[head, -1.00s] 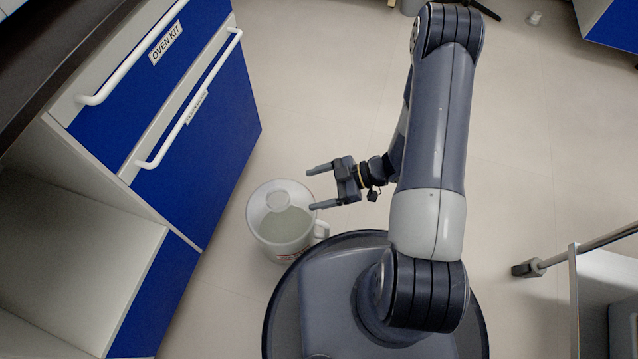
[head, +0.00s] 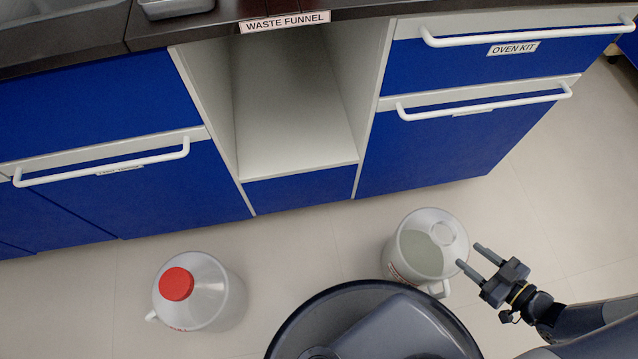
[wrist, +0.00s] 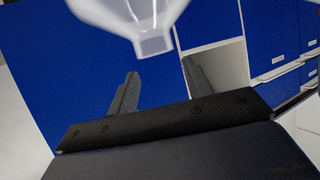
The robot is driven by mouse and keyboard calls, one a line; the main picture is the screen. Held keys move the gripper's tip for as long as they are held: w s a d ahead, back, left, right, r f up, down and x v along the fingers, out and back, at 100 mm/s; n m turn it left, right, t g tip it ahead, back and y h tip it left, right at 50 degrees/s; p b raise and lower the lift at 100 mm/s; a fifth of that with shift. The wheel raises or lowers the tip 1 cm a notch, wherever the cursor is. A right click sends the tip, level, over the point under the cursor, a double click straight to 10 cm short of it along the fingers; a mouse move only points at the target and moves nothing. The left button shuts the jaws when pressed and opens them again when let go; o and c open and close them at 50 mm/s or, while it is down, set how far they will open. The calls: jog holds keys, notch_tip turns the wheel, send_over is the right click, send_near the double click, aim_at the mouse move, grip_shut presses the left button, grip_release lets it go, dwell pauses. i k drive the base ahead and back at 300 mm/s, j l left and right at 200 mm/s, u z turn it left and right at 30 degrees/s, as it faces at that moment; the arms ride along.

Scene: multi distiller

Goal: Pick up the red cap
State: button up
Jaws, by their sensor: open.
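The red cap (head: 176,284) sits on top of a translucent white jug (head: 215,300) that stands on the floor at the lower left of the head view. My gripper (head: 469,256) is at the right of the head view, open and empty, well to the right of the cap. In the wrist view its two fingers (wrist: 158,92) are spread apart with nothing between them. The cap does not show in the wrist view.
An uncapped jug (head: 421,250) of greyish liquid stands on the floor close to my gripper. Blue cabinets with white handles (head: 110,165) line the back, with an open bay (head: 295,110) labelled WASTE FUNNEL. Floor between the jugs is clear.

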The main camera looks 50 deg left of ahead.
aim_at(177, 284)
jog(key=u, duration=3.85)
